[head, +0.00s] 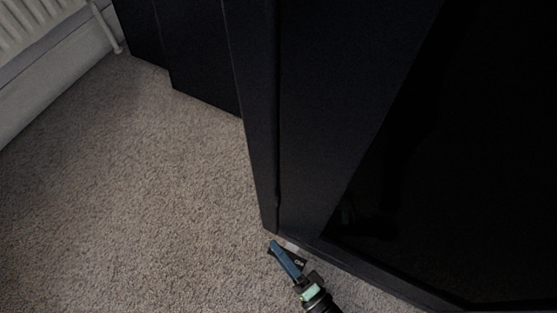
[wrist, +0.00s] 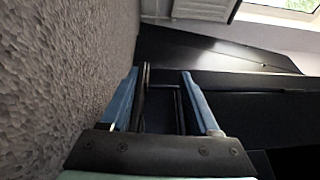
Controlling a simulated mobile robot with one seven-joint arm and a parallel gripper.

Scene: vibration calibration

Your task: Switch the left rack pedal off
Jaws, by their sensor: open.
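The tall black rack (head: 330,110) fills the right of the head view, and its foot meets the carpet close to my gripper (head: 278,246). In the wrist view, my gripper (wrist: 160,74) is open, with its two blue fingers apart. A dark upright loop and a thin grey edge show between the fingers against the black rack (wrist: 240,105). I cannot tell whether they touch the fingers. I cannot make out the left rack pedal for certain in either view. A small pale patch (head: 292,247) shows beside my fingers at the rack's foot.
Grey carpet (head: 120,180) lies clear to the left of the rack. A white radiator (head: 35,30) stands at the top left, and it also shows at the top of the wrist view (wrist: 203,9). A window (wrist: 285,12) is at the top right there.

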